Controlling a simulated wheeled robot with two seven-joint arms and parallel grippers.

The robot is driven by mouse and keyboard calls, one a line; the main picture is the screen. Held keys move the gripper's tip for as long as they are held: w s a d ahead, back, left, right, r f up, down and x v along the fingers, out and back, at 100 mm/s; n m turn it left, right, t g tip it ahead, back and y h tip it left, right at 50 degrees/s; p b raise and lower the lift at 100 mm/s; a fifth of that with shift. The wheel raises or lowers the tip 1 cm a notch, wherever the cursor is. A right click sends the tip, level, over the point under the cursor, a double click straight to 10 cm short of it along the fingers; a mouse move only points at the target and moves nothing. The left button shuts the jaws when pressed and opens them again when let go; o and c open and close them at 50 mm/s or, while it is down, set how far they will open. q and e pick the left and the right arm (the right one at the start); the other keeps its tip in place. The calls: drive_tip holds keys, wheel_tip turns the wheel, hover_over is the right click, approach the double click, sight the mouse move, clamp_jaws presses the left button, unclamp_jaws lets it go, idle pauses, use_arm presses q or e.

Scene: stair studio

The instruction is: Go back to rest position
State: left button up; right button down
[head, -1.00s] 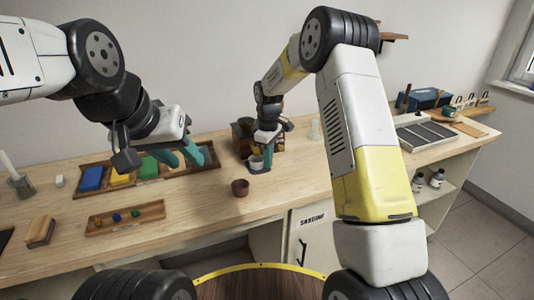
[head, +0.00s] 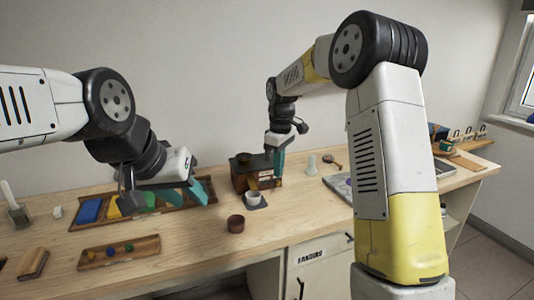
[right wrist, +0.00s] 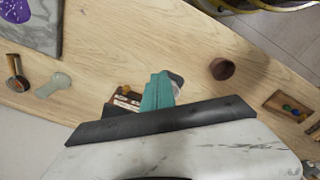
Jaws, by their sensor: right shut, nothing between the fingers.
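My right gripper (head: 279,160) has teal fingers that are shut and empty. It hangs at the right side of a brown wooden box (head: 241,182), and the fingers also show in the right wrist view (right wrist: 158,92). A white cup (head: 252,198) stands upright on a dark square coaster (head: 262,205) in front of the box. In the right wrist view the fingers partly hide the cup. My left gripper (head: 190,192) is open, with its teal fingers apart, over the tray of coloured blocks. I see nothing between them.
A brown pot (head: 236,223) stands near the table's front edge. The long tray (head: 205,203) holds blue, yellow and green blocks. A small tray (head: 92,263) holds small balls. A grey board with a purple patch (right wrist: 30,22) lies right.

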drive_tip(key=s+d+r+m+t+y, duration=0.1)
drive_tip(key=s+d+r+m+t, duration=0.35)
drive_tip(key=s+r, duration=0.8)
drive_tip(key=s+d+f+m, duration=0.1)
drive_tip(key=s+d+m, duration=0.1)
drive_tip(key=s, duration=0.7)
drive_tip(key=s+d+f+m+t+y, duration=0.1)
drive_tip(key=s+m, duration=0.3)
drive_tip(key=s, duration=0.4)
drive_tip(key=shift+s+d+f, duration=0.15)
drive_tip(key=shift+s+d, duration=0.2)
drive_tip(key=shift+d, duration=0.45)
